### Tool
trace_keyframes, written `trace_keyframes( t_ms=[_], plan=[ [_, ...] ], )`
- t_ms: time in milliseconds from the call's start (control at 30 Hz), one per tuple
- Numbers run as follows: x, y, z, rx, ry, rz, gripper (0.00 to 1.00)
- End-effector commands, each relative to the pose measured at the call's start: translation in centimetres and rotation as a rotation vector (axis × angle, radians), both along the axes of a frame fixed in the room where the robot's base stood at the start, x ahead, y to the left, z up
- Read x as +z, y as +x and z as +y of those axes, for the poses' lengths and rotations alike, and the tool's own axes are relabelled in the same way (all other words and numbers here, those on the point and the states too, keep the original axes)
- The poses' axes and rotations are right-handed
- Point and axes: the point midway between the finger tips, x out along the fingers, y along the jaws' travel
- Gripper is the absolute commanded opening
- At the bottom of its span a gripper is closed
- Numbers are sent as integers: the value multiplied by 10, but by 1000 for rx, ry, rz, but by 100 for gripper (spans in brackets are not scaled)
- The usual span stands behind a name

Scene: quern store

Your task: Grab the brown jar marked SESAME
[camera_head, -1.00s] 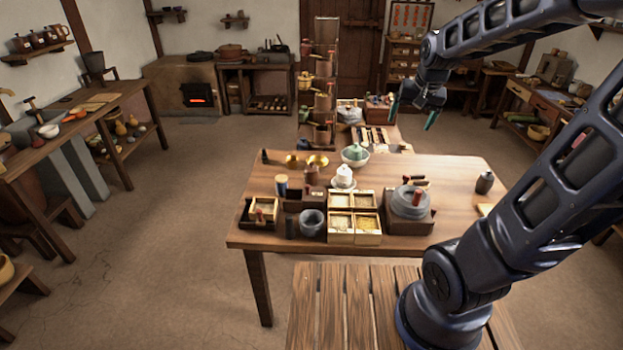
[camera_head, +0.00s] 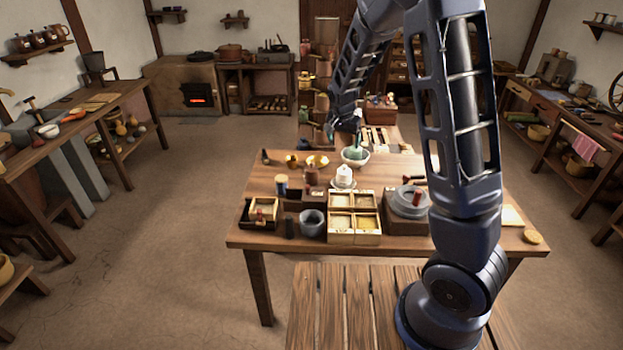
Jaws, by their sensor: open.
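Several small vessels stand on the wooden table (camera_head: 400,163), but no SESAME label can be read at this size. A small brown jar-like vessel (camera_head: 311,175) stands left of the table's middle, behind a dark red-brown box; I cannot tell whether it is the marked jar. My gripper (camera_head: 344,138) is open and empty, pointing down with its teal fingers above the far edge of the table. It shows just above the pale bowl with green in it (camera_head: 355,156), to the right of and farther back than the brown vessel. My arm hides the table's right part.
A sectioned wooden box (camera_head: 354,238) of grains, a grey stone bowl (camera_head: 312,223), a quern (camera_head: 409,203) and a white lidded pot (camera_head: 344,177) crowd the table. Brass bowls (camera_head: 317,161) sit at the back left. A tall rack (camera_head: 325,60) stands behind the table.

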Motion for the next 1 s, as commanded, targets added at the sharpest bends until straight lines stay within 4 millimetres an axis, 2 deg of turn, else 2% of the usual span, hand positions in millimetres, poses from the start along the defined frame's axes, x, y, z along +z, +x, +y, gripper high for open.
trace_keyframes(
  t_ms=[33, 300, 500, 600, 800, 1000],
  plan=[
    [-13, 5, 13, 1, -17, -6, 85],
    [-68, 28, 71, -19, -79, -75, 85],
    [-102, 38, 111, -17, -113, -140, 85],
    [-113, 40, 125, -16, -123, -164, 85],
    [-123, 43, 137, -14, -130, -188, 85],
    [-137, 51, 133, -15, -131, -187, 85]
  ],
)
